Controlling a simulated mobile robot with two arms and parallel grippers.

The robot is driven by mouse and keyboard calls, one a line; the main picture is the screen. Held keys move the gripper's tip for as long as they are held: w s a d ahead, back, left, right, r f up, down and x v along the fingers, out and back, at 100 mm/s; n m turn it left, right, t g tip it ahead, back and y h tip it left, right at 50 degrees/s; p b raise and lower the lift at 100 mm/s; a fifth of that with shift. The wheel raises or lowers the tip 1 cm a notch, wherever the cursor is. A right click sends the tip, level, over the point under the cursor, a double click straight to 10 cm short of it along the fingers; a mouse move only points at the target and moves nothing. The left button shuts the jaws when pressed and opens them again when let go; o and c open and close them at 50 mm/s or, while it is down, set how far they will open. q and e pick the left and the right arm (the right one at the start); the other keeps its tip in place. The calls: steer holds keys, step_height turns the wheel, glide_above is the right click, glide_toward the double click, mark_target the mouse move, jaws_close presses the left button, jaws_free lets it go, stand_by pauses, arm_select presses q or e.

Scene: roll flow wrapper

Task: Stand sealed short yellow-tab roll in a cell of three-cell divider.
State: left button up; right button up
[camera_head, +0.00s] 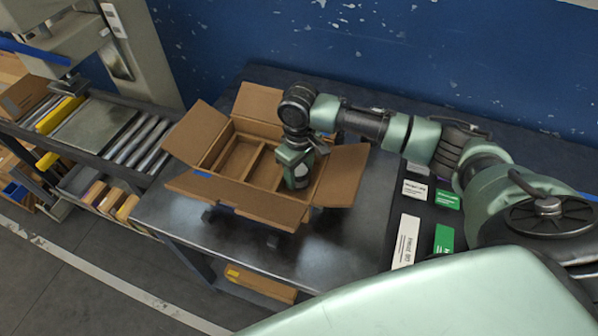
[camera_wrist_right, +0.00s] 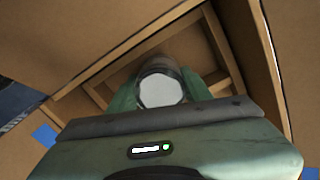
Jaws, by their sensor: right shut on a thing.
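My right gripper (camera_head: 297,178) reaches down into the right part of an open cardboard box (camera_head: 264,208) on the metal table. In the right wrist view the gripper (camera_wrist_right: 160,95) is shut on a short upright roll (camera_wrist_right: 161,91) with a pale grey round end. No yellow tab shows on it. The three-cell divider (camera_head: 254,160) is inside the box; its left and middle cells look empty. The roll is at the right cell, but I cannot tell whether its bottom touches the floor. My left gripper is not in view.
The box's flaps (camera_head: 196,133) are folded outward on all sides. White and green cards (camera_head: 407,241) lie on a dark mat right of the box. A roller conveyor (camera_head: 140,140) runs at the left, and a blue wall (camera_head: 400,50) stands behind.

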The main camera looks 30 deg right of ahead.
mark_target(299, 170)
steer(key=shift+f, duration=0.1)
steer(key=o, duration=1.5)
step_height(299, 170, up, 12)
steer(key=shift+r+b, duration=0.15)
steer(key=shift+b, duration=0.45)
